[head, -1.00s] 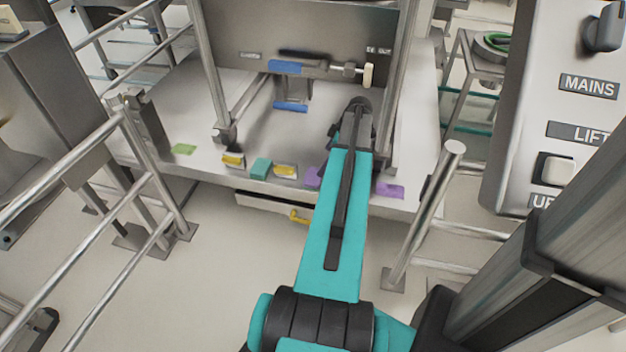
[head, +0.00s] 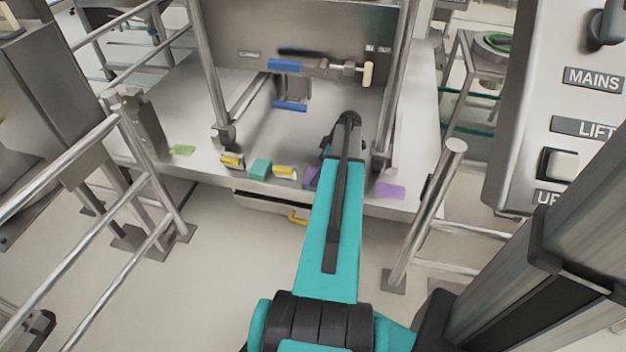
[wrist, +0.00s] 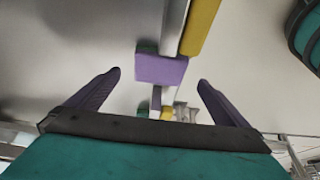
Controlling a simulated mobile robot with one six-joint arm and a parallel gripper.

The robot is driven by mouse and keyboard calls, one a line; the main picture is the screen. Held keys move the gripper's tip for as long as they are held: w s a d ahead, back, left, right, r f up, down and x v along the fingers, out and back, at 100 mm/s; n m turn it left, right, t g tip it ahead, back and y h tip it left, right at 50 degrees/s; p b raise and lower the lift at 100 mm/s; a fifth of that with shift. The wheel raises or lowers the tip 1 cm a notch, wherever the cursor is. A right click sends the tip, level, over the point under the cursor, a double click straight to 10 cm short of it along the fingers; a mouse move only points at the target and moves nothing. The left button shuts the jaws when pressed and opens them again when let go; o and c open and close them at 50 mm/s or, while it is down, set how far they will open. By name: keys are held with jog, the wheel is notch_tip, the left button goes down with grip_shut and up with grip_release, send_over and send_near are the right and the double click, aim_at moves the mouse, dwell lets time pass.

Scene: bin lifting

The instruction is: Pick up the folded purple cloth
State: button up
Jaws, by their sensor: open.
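A thick purple piece, which looks like the folded cloth (head: 311,178), lies near the front edge of the steel table, partly hidden by my arm. In the wrist view a purple block (wrist: 162,69) sits ahead, between the lines of my two fingers. My gripper (wrist: 159,77) is open, one dark finger on each side, with nothing held. In the head view the arm hides most of the gripper. A second, flatter purple cloth (head: 389,190) lies to the right of my arm.
A teal block (head: 260,169) and two yellow-topped pieces (head: 284,172) lie left of the purple piece. A green cloth (head: 182,150) lies farther left. Steel posts (head: 388,100) stand at both sides of the table bay. Blue-handled parts (head: 290,106) are behind.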

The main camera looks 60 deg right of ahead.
jog(key=shift+b+x, duration=0.65)
jog(key=shift+x, duration=1.7)
jog(key=shift+d, duration=0.1)
jog(key=c, duration=1.2)
jog(key=shift+r, duration=0.1)
jog(key=shift+r+p, duration=1.2)
jog(key=shift+r, duration=3.75)
